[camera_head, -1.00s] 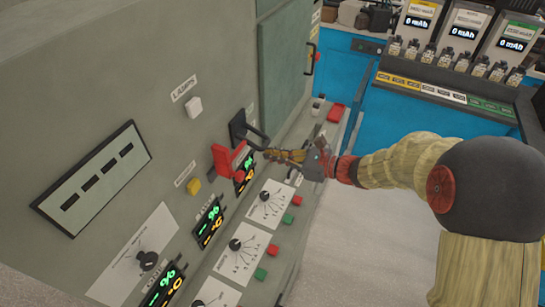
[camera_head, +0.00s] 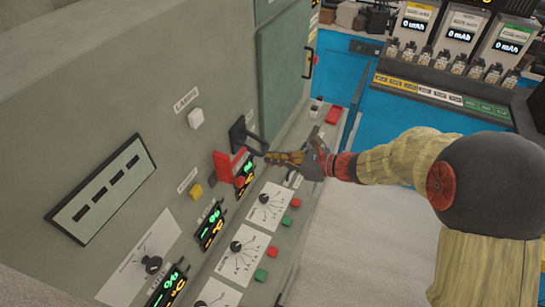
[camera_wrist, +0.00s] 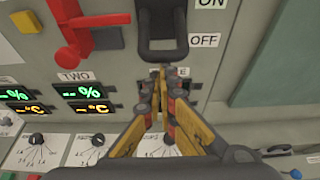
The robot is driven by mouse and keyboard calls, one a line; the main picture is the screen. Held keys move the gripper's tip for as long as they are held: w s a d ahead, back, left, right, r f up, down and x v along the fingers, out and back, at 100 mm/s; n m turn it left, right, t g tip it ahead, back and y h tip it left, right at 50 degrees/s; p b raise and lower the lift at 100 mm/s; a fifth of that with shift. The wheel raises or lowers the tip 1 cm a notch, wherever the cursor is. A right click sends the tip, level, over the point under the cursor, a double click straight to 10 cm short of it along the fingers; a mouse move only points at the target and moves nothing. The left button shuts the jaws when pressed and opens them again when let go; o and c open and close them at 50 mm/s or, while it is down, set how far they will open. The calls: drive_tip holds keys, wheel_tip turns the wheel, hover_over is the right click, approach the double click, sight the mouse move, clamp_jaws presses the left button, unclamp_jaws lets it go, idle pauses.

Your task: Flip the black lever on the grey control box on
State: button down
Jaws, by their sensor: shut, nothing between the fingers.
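The black lever (camera_head: 238,133) sits on the front of the grey control box (camera_head: 120,90). In the wrist view the lever (camera_wrist: 162,55) is a U-shaped handle with its crossbar low, beside the OFF label (camera_wrist: 204,40); the ON label (camera_wrist: 211,3) is higher up. My gripper (camera_head: 270,157) is at the lower end of the lever in the head view. In the wrist view its shut, empty fingertips (camera_wrist: 163,76) are just below the crossbar. I cannot tell whether they touch it.
A red lever (camera_wrist: 75,30) stands left of the black one. Lit displays (camera_wrist: 84,91) and dials (camera_head: 236,246) lie below. A green door panel (camera_head: 284,75) is to the right. A blue bench (camera_head: 400,120) with battery chargers stands behind.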

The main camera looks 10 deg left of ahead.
sight(264, 150)
drive_tip(key=shift+r, duration=0.25)
drive_tip(key=r+h+p, duration=0.1)
drive_tip(key=r+p, duration=0.1)
drive_tip(key=p, duration=0.3)
drive_tip(key=r+g+h+p, duration=0.1)
drive_tip(key=r+h+p, duration=0.1)
drive_tip(key=p, duration=0.3)
drive_tip(key=r+h+p, duration=0.2)
drive_tip(key=p, duration=0.3)
drive_tip(key=shift+s+d+g+p, duration=0.15)
drive_tip(key=shift+d+g+p, duration=0.2)
drive_tip(key=shift+g, duration=0.05)
drive_tip(key=shift+r+p, duration=0.15)
drive_tip(key=shift+p, duration=0.25)
drive_tip(key=shift+r, duration=0.25)
